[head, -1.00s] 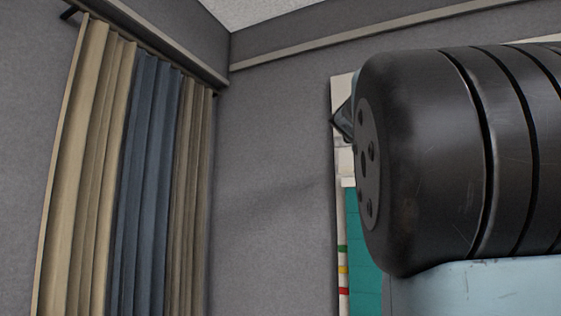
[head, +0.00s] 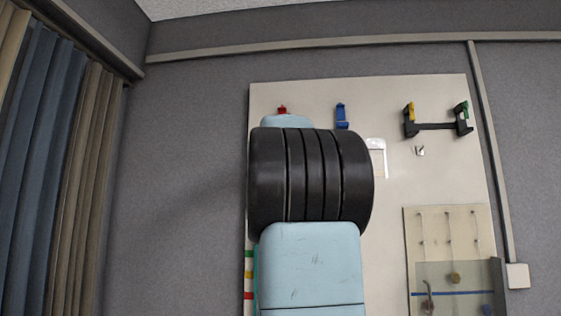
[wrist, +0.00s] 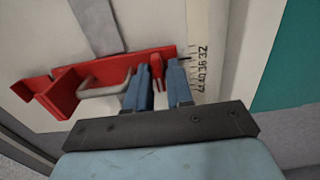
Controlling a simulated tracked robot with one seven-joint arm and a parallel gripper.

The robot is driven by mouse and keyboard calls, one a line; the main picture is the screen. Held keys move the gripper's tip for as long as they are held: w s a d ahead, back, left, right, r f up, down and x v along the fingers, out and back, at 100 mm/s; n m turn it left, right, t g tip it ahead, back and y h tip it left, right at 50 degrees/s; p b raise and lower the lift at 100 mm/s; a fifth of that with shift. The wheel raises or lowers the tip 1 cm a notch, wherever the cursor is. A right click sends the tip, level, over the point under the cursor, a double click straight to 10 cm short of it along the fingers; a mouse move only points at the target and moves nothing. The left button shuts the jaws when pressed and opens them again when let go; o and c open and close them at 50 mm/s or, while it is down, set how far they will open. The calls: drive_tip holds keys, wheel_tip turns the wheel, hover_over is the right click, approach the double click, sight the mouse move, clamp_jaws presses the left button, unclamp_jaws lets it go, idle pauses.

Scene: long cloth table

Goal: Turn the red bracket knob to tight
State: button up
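My gripper (wrist: 160,72) points at the bracket, with one blue finger on each side of the knob. The fingers stand apart, and I see no clear contact with the knob. In the head view a small red part (head: 282,110) shows above my arm; my arm hides the gripper there.
A scale with printed numbers (wrist: 200,68) lies right of the knob. In the head view the wall board (head: 395,90) holds a blue bracket (head: 342,116), a black bracket (head: 435,127) and a lower panel (head: 448,220). Curtains (head: 60,130) hang at the left.

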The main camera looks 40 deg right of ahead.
clamp_jaws()
drive_tip(key=shift+f, duration=0.1)
drive_tip(key=shift+m, duration=0.3)
drive_tip(key=shift+f+m, duration=0.1)
drive_tip(key=shift+m, duration=8.6)
